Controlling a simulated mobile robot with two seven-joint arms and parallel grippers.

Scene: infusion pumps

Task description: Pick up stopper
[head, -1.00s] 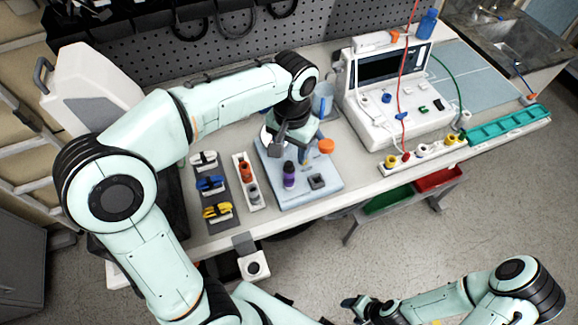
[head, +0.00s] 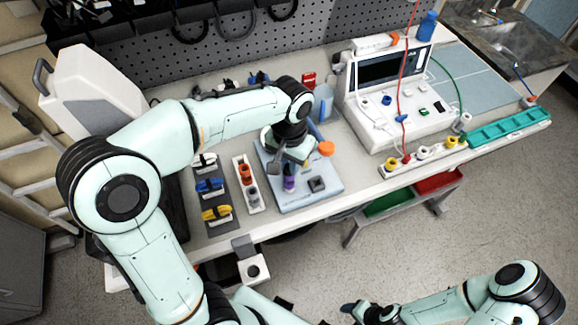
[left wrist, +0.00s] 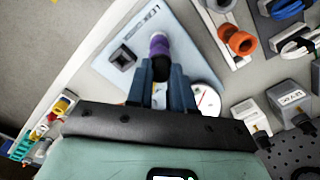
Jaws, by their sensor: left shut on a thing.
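A purple, bottle-like piece (head: 289,184) with a dark stopper at its upper end stands on the pale blue tray (head: 325,196). In the left wrist view the dark stopper (left wrist: 161,69) sits between my fingertips, with the purple body (left wrist: 159,45) beyond it. My left gripper (head: 288,169) comes down over it from above and is shut on the dark stopper; its fingers also show in the left wrist view (left wrist: 160,78). The wrist hides part of the piece in the head view. My right gripper (head: 352,308) is low in the head view, away from the table; its jaws are unclear.
A white rack (head: 248,184) with orange and grey pieces stands to the left, beside clamps on a dark mat (head: 219,222). The white pump (head: 385,100) stands at the right.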

